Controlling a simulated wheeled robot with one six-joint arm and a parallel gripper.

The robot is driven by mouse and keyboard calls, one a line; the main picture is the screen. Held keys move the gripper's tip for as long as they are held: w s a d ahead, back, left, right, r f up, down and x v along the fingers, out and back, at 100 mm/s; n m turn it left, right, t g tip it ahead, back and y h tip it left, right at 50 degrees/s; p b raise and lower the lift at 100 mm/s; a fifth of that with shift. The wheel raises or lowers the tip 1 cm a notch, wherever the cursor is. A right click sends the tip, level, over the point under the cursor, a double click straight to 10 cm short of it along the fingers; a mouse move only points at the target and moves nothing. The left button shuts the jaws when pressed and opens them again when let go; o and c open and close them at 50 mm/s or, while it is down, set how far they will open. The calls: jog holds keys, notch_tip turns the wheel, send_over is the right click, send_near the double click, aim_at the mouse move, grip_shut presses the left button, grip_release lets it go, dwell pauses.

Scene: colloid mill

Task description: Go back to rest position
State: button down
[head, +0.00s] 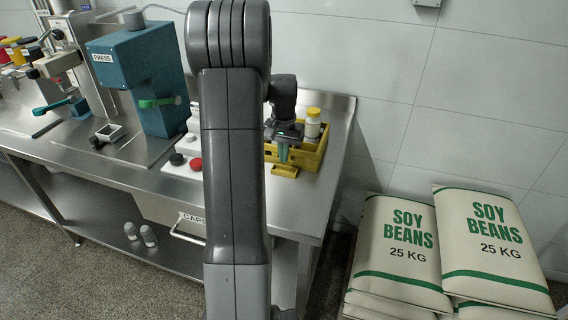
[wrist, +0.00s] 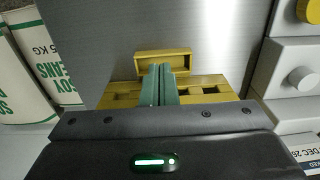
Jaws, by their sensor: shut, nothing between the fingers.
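My gripper (head: 284,153) hangs at the right end of the steel workbench, partly behind my own arm in the head view. Its green fingers (wrist: 158,84) are together in the wrist view, with nothing between them. They point down over a yellow tray (head: 310,155), which also shows in the wrist view (wrist: 215,82). A bottle with a yellow cap (head: 313,124) stands at the tray's back, just right of my gripper. A small yellow holder (head: 284,171) sits at the tray's front. My arm hides part of the bench.
A blue press (head: 150,75) stands left of my arm. A white control box with a red button (head: 196,164) is beside my arm. Soy bean sacks (head: 490,235) are stacked on the floor at right. A drawer (head: 165,215) is under the bench. Bare floor shows at lower left.

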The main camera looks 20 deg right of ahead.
notch_tip(320, 180, up, 6)
jog(key=shift+f, duration=0.1)
jog(key=shift+f, duration=0.15)
